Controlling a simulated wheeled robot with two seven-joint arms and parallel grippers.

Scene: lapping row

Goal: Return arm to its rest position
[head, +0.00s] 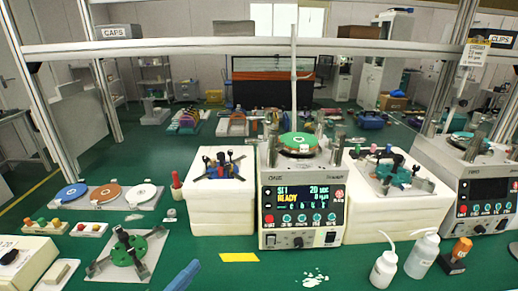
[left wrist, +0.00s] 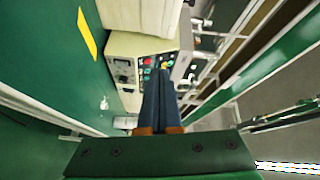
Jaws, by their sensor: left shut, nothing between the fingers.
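My left gripper (head: 186,272) shows only as a blue finger tip at the bottom edge of the head view, in front of the green work surface. In the left wrist view the left gripper (left wrist: 160,75) has its two dark blue fingers together, with nothing between them. The fingers point toward a lapping machine (left wrist: 145,60), with a gap I cannot judge. My right gripper is in neither view.
A lapping machine (head: 301,205) with a lit display stands mid-bench between two white blocks (head: 222,212). A green fixture (head: 128,250) lies left of my gripper. White bottles (head: 385,268) stand right. A yellow note (head: 239,257) lies on the green bench.

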